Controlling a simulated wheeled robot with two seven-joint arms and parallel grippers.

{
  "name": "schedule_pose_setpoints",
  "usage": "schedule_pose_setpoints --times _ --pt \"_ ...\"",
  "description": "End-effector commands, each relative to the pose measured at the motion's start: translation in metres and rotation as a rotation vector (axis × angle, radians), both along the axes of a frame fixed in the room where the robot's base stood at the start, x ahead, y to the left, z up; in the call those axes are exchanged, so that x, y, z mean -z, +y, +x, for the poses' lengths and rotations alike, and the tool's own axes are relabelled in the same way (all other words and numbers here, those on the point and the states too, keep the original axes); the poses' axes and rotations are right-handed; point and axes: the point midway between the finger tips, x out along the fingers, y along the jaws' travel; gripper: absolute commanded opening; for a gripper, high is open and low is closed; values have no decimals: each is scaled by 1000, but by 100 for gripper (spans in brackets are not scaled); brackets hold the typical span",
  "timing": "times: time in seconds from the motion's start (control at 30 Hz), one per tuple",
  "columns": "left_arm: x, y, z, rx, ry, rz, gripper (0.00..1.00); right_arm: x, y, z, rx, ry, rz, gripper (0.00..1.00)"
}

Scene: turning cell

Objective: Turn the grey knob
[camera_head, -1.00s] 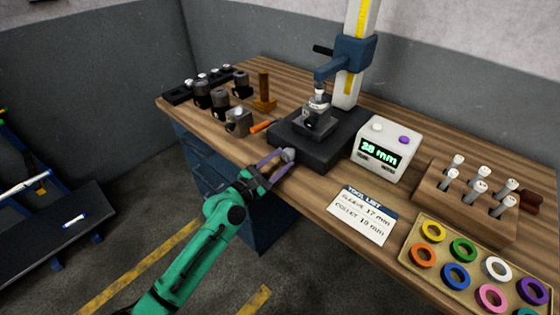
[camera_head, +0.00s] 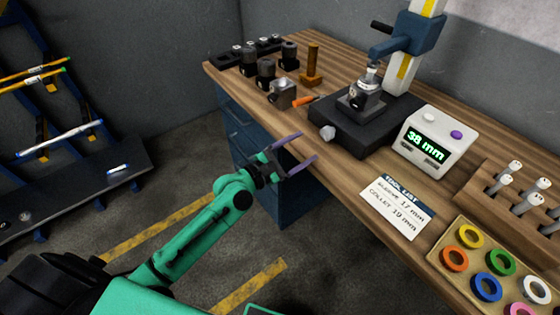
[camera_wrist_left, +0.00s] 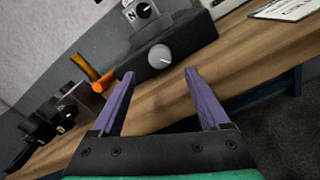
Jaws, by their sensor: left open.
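The grey knob (camera_head: 328,132) sits on the front side of a black base (camera_head: 372,118) at the bench's near edge. In the left wrist view the knob (camera_wrist_left: 160,56) shows a white mark line and stands beyond the fingertips, roughly between them. My left gripper (camera_head: 310,146) has purple fingers and is open and empty. It is in front of the bench edge, apart from the knob. In the left wrist view the open gripper (camera_wrist_left: 158,72) has nothing between its fingers. My right gripper is not in view.
A display box (camera_head: 435,138) reads 38 mm. A tool list card (camera_head: 398,207) lies on the bench (camera_head: 345,170). A tray of coloured rings (camera_head: 452,236) is at right. A rack (camera_head: 70,185) stands far left.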

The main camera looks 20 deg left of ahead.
Motion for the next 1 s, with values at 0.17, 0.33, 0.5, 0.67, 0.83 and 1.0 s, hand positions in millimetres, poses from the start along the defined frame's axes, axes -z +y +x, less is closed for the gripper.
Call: schedule_pose_setpoints --times 0.17,0.33,0.5,0.67,0.83,1.0 --pt "7 26 -36 0 4 6 79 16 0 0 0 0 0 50" --pt "5 44 -60 0 2 5 79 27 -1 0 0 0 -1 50" --pt "1 48 -67 1 0 1 79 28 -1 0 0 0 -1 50" --pt "0 48 -67 0 -1 1 79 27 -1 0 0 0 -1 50" --pt "33 69 -57 -54 -14 126 79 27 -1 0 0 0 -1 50" --pt "200 161 -63 -133 -6 823 79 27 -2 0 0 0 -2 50"
